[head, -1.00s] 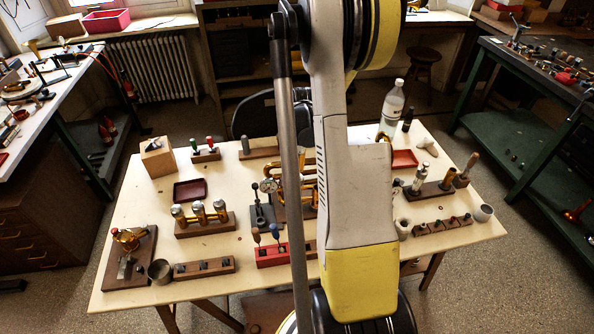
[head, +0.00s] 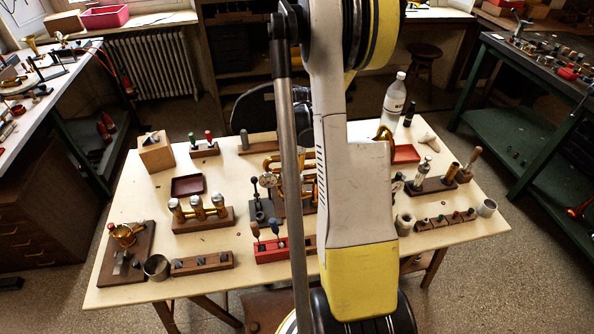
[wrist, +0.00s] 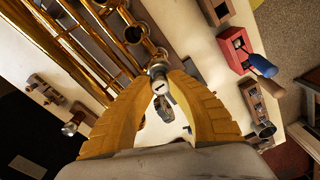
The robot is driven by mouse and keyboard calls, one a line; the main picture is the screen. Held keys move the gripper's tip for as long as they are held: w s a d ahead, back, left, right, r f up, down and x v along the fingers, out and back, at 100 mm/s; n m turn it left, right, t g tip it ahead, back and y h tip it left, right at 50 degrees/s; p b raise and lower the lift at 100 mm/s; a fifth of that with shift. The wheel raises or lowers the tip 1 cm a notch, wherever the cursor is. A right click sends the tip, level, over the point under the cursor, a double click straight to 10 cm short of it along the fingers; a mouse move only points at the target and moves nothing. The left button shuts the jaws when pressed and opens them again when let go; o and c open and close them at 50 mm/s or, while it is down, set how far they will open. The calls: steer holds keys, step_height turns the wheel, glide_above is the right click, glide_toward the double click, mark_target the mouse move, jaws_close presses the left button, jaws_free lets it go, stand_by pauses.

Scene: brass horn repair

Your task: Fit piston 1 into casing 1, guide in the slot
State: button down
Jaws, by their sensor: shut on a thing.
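In the wrist view my gripper (wrist: 159,74) has its yellow fingers closed on a small metallic part, which looks like the piston (wrist: 160,88). It is seen nearly end-on, with a dark slot on its face. The brass horn (wrist: 85,45) lies just beyond the fingertips, to the upper left, with several tubes and dark round openings (wrist: 133,35) that may be casings. I cannot tell which is casing 1, nor whether the piston touches one. In the head view the horn (head: 270,163) is partly hidden behind my arm, and my gripper is hidden there too.
A red tool block (head: 268,252) stands in front of the horn; it also shows in the wrist view (wrist: 236,50). A bottle (head: 394,105) and a wooden rack (head: 440,184) stand right.

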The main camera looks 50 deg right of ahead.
steer(key=shift+f+b, duration=0.55)
steer(key=shift+f, duration=0.15)
steer(key=c, duration=1.3)
jaws_free()
steer(key=shift+r, duration=0.1)
steer(key=shift+c, duration=0.2)
steer(key=shift+r, duration=0.1)
step_height(320, 180, up, 12)
steer(key=shift+s, duration=0.2)
